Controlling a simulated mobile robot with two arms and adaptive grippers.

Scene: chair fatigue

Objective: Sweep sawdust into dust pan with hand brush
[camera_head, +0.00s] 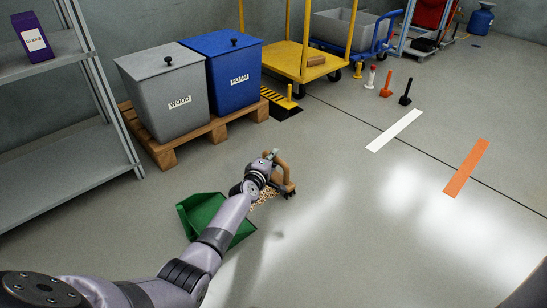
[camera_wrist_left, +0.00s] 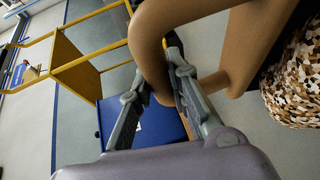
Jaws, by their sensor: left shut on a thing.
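A green dust pan (camera_head: 203,207) lies on the floor, partly hidden behind my left arm. A small pile of tan sawdust (camera_head: 264,196) lies between the pan and a wooden hand brush (camera_head: 288,183). The sawdust also shows at the right edge of the left wrist view (camera_wrist_left: 296,85). My left gripper (camera_head: 272,157) is shut on the brush's curved brown handle, which shows large in the left wrist view (camera_wrist_left: 152,40). The brush is at floor level, just right of the sawdust. My right gripper is not in view.
A grey wood bin (camera_head: 163,85) and a blue foam bin (camera_head: 228,70) stand on a pallet (camera_head: 165,155) behind. A metal shelf (camera_head: 75,165) is at left, a yellow cart (camera_head: 300,60) at the back.

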